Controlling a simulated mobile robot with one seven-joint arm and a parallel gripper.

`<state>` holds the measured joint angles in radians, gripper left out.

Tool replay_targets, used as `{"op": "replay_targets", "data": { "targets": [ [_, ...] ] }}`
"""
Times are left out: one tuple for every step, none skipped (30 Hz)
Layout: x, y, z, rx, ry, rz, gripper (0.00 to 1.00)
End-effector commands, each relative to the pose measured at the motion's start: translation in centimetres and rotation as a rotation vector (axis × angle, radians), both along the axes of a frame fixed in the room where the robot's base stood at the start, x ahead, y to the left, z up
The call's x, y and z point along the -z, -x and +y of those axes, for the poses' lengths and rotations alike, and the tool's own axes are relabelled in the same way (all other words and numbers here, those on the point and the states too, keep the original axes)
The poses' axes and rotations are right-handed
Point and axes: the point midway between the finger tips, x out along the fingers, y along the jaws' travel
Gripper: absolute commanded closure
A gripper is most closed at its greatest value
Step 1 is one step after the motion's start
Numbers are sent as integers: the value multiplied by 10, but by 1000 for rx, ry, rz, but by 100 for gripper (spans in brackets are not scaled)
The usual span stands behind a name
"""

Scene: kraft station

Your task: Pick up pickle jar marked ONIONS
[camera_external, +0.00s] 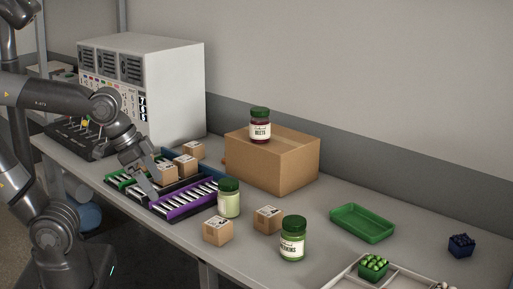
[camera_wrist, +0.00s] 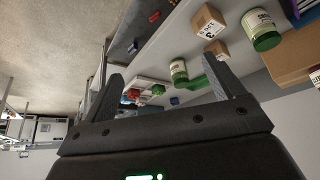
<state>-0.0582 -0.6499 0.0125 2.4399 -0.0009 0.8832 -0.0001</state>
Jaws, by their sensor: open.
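Three green-lidded jars show in the external view. A jar with pale green contents (camera_external: 229,203) stands right of the purple tray; its label cannot be read. A jar whose label ends in "KINS" (camera_external: 292,246) stands nearer the front. A dark red jar marked BEETS (camera_external: 260,131) stands on a large carton. No label clearly reads ONIONS. My gripper (camera_external: 150,184) is over the trays, left of the pale jar and apart from it. In the wrist view my gripper (camera_wrist: 162,68) is open and empty. Two jars appear upside down there, one at upper right (camera_wrist: 260,25), one farther off (camera_wrist: 179,70).
The large carton (camera_external: 270,166) stands behind the jars. Small boxes (camera_external: 218,231) (camera_external: 268,218) stand near the two table jars. The purple tray (camera_external: 180,203) lies close to my gripper. A green tray (camera_external: 362,223) is at right, with bare table around it.

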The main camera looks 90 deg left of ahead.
Motion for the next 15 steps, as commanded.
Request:
{"op": "replay_targets", "data": {
  "targets": [
    [0, -13, 11, -34, 5, 15, 14],
    [0, -21, 17, -53, 7, 22, 14],
    [-1, -31, 27, -79, 11, 30, 14],
    [0, -38, 34, -98, 13, 37, 14],
    [0, -45, 41, -118, 16, 43, 14],
    [1, -55, 52, -143, 18, 51, 14],
    [2, -62, 60, -162, 20, 57, 14],
    [3, -69, 68, -181, 22, 62, 14],
    [6, -78, 80, -207, 25, 71, 14],
    [8, -84, 90, -227, 27, 77, 14],
    [10, -90, 99, -246, 29, 83, 14],
    [13, -98, 112, -272, 31, 91, 14],
    [16, -104, 122, -292, 33, 96, 14],
    [19, -109, 132, -312, 34, 103, 14],
    [24, -116, 146, -337, 36, 111, 14]
  ]
}}
